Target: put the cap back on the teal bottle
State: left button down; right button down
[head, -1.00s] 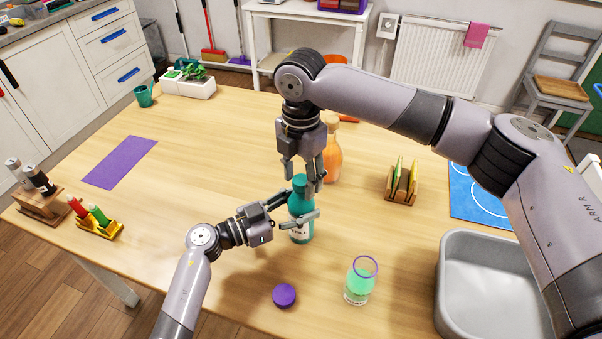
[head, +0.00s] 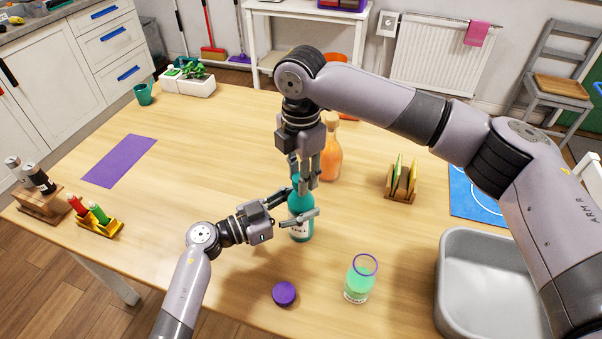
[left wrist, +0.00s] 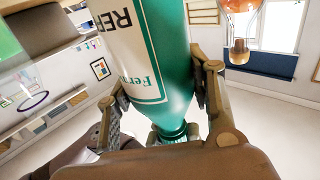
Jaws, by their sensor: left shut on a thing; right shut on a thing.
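The teal bottle (head: 301,229) with a white label stands upright on the table. My left gripper (head: 301,206) is shut around its upper body; in the left wrist view the bottle (left wrist: 180,75) appears upside down between the fingers. My right gripper (head: 305,183) points straight down over the bottle top, its fingers closed around it. A dark teal ribbed cap (left wrist: 174,130) shows at the bottle's mouth end in the left wrist view. The right fingers largely hide this cap in the head view; whether it sits fully down cannot be told.
A purple round lid (head: 284,293) and a glass with green liquid (head: 360,279) stand in front. An orange bottle (head: 331,160) is close behind my right gripper. A grey basin (head: 466,240) and a wooden rack (head: 401,187) are right. The left table middle is mostly clear.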

jog(key=m, duration=0.9)
jog(key=shift+m, duration=0.3)
jog(key=m, duration=0.5)
jog(key=shift+m, duration=0.4)
jog(key=m, duration=0.3)
jog(key=shift+m, duration=0.4)
jog(key=c, duration=1.2)
grip_release()
notch_tip(320, 180, up, 12)
jog(key=shift+f, duration=0.1)
